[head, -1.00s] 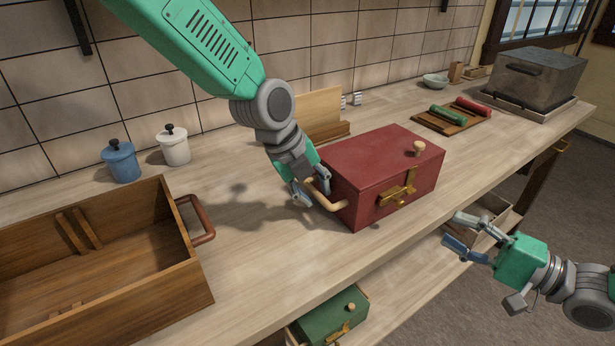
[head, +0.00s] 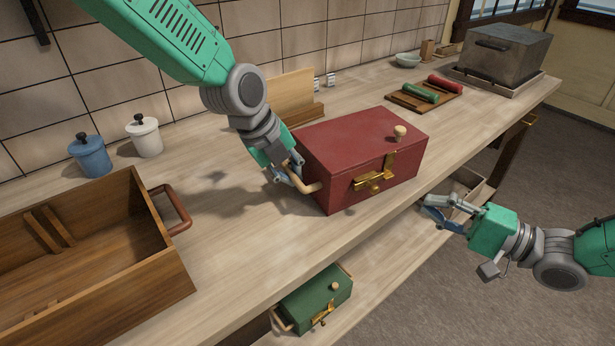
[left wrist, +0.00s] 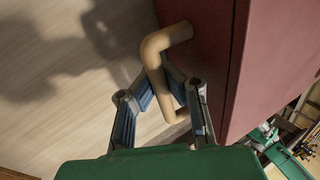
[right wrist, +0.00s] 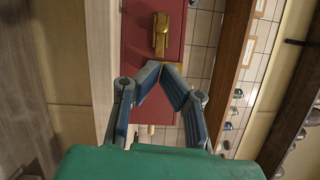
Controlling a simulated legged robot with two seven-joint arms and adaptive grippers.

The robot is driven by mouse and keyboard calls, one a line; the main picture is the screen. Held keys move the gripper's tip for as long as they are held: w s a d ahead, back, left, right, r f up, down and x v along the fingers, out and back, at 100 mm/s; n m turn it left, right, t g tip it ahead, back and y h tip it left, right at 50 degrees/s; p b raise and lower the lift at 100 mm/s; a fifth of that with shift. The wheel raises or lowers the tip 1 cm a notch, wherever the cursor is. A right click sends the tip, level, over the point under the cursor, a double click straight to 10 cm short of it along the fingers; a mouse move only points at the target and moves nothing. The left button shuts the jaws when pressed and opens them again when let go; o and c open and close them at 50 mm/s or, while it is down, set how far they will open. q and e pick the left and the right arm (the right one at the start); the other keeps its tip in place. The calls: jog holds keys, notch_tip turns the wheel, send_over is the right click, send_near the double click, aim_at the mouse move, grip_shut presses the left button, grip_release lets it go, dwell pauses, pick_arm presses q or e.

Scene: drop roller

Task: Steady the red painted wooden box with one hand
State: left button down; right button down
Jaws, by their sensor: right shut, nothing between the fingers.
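The red painted wooden box (head: 350,172) stands upright on the counter in the head view, with a brass latch (head: 374,172) on its front and a pale knob (head: 400,132) on its lid. A pale wooden handle sticks out of its left side. My left gripper (head: 290,180) is at that side, with its fingers closed around the handle (left wrist: 158,60) in the left wrist view. The right wrist view shows the red front and latch (right wrist: 161,35) beyond my right gripper (right wrist: 160,66). My right gripper is shut and empty, off the counter's front edge, apart from the box.
An open wooden crate (head: 165,260) stands left of the box. Blue (head: 90,155) and white (head: 144,136) jars stand behind it. A green box (head: 314,298) sits on a lower shelf. A board with rollers (head: 424,98) and a grey metal box (head: 505,55) are further right.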

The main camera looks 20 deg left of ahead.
pick_arm(q)
jog(key=shift+s+f, duration=0.1)
pick_arm(e)
jog(key=s+a+m, duration=0.1)
jog(key=s+m, duration=0.2)
jog(key=m, duration=1.3)
jog(key=s+a+m+g, duration=0.1)
jog(key=s+m, duration=0.3)
jog(key=m, duration=1.2)
jog(key=shift+a+h, duration=0.3)
jog(key=shift+a, duration=0.1)
jog(key=shift+w+f, duration=0.1)
